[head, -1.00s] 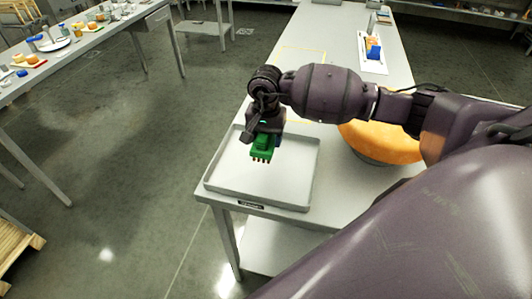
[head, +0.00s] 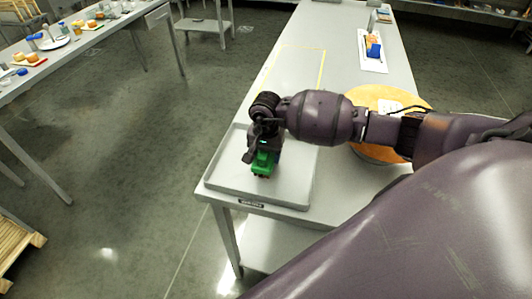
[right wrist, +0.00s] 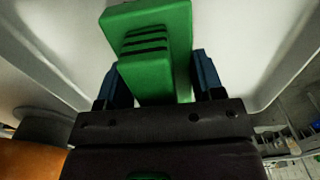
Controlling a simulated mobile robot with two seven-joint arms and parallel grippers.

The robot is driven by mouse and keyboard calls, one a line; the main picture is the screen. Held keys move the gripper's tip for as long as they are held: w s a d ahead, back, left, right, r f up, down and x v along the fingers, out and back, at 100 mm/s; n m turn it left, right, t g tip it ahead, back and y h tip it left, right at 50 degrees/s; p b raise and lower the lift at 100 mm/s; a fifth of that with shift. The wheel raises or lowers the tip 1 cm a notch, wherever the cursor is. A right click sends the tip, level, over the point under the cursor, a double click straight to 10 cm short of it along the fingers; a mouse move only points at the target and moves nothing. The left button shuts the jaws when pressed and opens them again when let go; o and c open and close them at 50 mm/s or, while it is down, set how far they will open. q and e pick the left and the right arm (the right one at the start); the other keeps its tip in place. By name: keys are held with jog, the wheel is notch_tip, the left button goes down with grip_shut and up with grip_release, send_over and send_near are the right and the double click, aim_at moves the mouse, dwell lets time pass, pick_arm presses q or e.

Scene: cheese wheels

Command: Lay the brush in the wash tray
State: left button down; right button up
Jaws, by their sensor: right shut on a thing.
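The green brush (head: 262,163) is in my right gripper (head: 264,152), over the grey wash tray (head: 225,181) at the front end of the table. In the right wrist view the brush (right wrist: 150,40) sits between the two blue fingers of the gripper (right wrist: 160,78), which are shut on it. The tray floor (right wrist: 235,30) shows close behind the brush. I cannot tell whether the brush touches the tray floor. The left gripper is not in view.
An orange cheese wheel (head: 370,100) with a white label stands right of the tray, partly behind my right arm. A yellow outlined area (head: 322,68) lies clear beyond the tray. A white board (head: 372,62) with blue and orange items is further back.

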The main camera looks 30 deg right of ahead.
jog(key=shift+f, duration=0.2)
jog(key=o, duration=1)
jog(key=shift+r, duration=0.1)
jog(key=shift+c, duration=0.2)
jog(key=shift+r, duration=0.2)
notch_tip(320, 180, up, 12)
jog(key=shift+f+b, duration=0.1)
jog(key=shift+b, duration=0.55)
jog(key=shift+s, duration=0.1)
